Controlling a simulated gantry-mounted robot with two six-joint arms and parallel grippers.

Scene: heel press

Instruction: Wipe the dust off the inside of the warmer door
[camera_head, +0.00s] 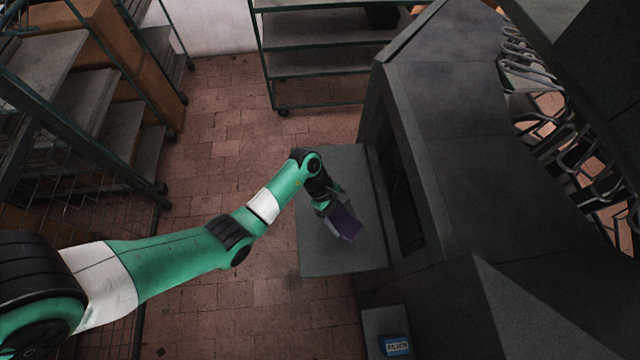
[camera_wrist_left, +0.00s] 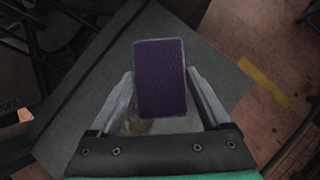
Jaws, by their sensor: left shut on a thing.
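The warmer door (camera_head: 325,245) is folded down flat, its grey inside face up, in front of the dark warmer opening (camera_head: 400,200). My left gripper (camera_head: 334,210) is over the middle of the door, shut on a purple block-shaped wiping pad (camera_head: 346,226). In the left wrist view the pad (camera_wrist_left: 160,78) sits between the two fingers (camera_wrist_left: 160,100), above the door (camera_wrist_left: 75,130). A brownish patch, perhaps dust, shows on the door (camera_wrist_left: 136,126) just below the pad. I cannot tell whether the pad touches the door. My right gripper is not in view.
The dark warmer body (camera_head: 460,130) stands right of the door. A blue labelled box (camera_head: 396,345) sits on a low grey surface at the bottom. Wire-and-shelf racks (camera_head: 80,100) stand at the left, another rack (camera_head: 310,60) at the back. Brick floor (camera_head: 220,150) between them is clear.

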